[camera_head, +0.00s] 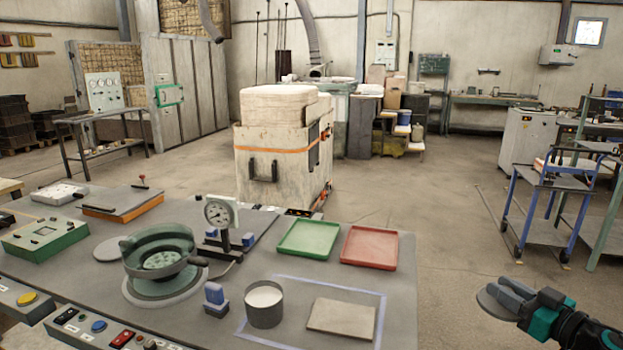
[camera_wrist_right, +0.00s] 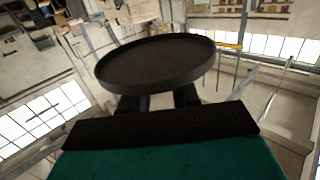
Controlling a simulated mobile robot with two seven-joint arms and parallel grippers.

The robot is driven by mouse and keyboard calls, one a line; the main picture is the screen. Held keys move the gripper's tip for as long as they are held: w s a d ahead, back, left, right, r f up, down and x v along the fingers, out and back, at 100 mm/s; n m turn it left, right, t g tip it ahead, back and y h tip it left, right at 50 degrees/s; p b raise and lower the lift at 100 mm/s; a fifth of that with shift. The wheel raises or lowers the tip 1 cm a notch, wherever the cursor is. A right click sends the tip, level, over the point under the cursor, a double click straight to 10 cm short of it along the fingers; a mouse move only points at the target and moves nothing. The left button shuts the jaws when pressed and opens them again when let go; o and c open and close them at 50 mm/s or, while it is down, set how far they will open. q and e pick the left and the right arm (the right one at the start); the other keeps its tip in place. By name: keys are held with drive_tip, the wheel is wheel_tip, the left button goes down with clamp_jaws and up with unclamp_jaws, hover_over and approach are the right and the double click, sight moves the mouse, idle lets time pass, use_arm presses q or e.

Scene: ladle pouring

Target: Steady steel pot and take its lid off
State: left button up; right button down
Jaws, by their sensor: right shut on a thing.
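The steel pot (camera_head: 264,305) stands upright on the grey workbench, uncovered, with pale contents showing inside. My right gripper (camera_head: 518,296) is at the lower right of the head view, past the bench's right edge, shut on the round lid (camera_head: 489,300). The lid is held in the air, well apart from the pot. In the right wrist view the lid (camera_wrist_right: 155,64) is a dark shallow disc with a raised rim, in front of the gripper fingers (camera_wrist_right: 160,101). My left gripper shows in neither view.
A tan plate (camera_head: 341,317) lies right of the pot inside a pale outlined area. A blue block (camera_head: 214,297) stands close on its left. Green (camera_head: 308,238) and red (camera_head: 369,248) trays lie behind. A dial gauge (camera_head: 220,213) and a round green fixture (camera_head: 160,250) stand further left.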

sight(484, 299)
drive_tip(key=s+a+r+m+h, duration=0.1)
drive_tip(key=s+a+m+h, duration=0.1)
drive_tip(key=s+a, duration=0.5)
drive_tip(key=s+a+r+m+t+h, duration=0.1)
drive_tip(key=s+a+h, duration=0.4)
drive_tip(key=a, duration=0.8)
drive_tip(key=shift+s+a+r+m+t, duration=0.3)
drive_tip(key=shift+s+m, duration=0.6)
drive_tip(key=shift+s, duration=0.65)
drive_tip(key=shift+f, duration=0.1)
